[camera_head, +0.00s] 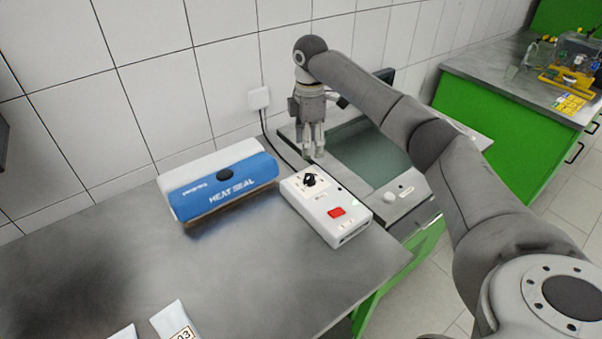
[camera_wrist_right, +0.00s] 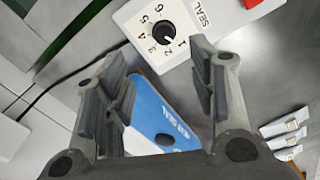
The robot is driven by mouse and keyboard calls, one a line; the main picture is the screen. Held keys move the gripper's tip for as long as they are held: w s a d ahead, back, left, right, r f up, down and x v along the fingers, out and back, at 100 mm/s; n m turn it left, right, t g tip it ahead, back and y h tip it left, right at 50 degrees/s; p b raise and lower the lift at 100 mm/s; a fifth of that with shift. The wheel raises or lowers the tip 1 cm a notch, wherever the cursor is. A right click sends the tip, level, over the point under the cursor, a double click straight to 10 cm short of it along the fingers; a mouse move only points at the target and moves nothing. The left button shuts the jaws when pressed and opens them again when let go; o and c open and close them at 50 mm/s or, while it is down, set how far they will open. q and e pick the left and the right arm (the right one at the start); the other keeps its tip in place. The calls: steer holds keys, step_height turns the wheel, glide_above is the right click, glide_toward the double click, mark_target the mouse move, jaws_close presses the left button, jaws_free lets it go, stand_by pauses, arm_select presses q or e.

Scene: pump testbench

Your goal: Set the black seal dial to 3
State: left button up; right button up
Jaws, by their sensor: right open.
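The black seal dial (camera_head: 310,179) is a round knob on top of a white control box (camera_head: 335,215). It also shows in the right wrist view (camera_wrist_right: 163,32), ringed by the numbers 1 to 6 beside the word SEAL. Its pointer seems to face the low numbers, but I cannot tell exactly which. My right gripper (camera_head: 314,154) points down just behind and above the dial. In the wrist view its open, empty fingers (camera_wrist_right: 158,75) stand apart, with the dial beyond their tips. My left gripper is not in view.
A blue and white heat sealer (camera_head: 217,182) lies left of the box. A red switch (camera_head: 337,212) is on the box. Behind stands a grey device with a dark green panel (camera_head: 368,155). White pouches (camera_head: 172,320) lie at the table's front. The table's middle is clear.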

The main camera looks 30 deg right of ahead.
mark_target(309, 176)
steer(key=f, duration=0.2)
steer(key=s+f+p, duration=0.1)
steer(key=f, duration=0.1)
steer(key=shift+s+f, duration=0.1)
steer(key=shift+f, duration=0.15)
steer(key=f, duration=0.3)
steer(key=shift+w+f+p, duration=0.15)
steer(key=shift+w+p, duration=0.05)
steer(key=shift+p, duration=0.15)
step_height(309, 176, down, 2)
steer(key=shift+f, duration=0.25)
steer(key=shift+c, duration=2.8)
steer(key=c, duration=0.5)
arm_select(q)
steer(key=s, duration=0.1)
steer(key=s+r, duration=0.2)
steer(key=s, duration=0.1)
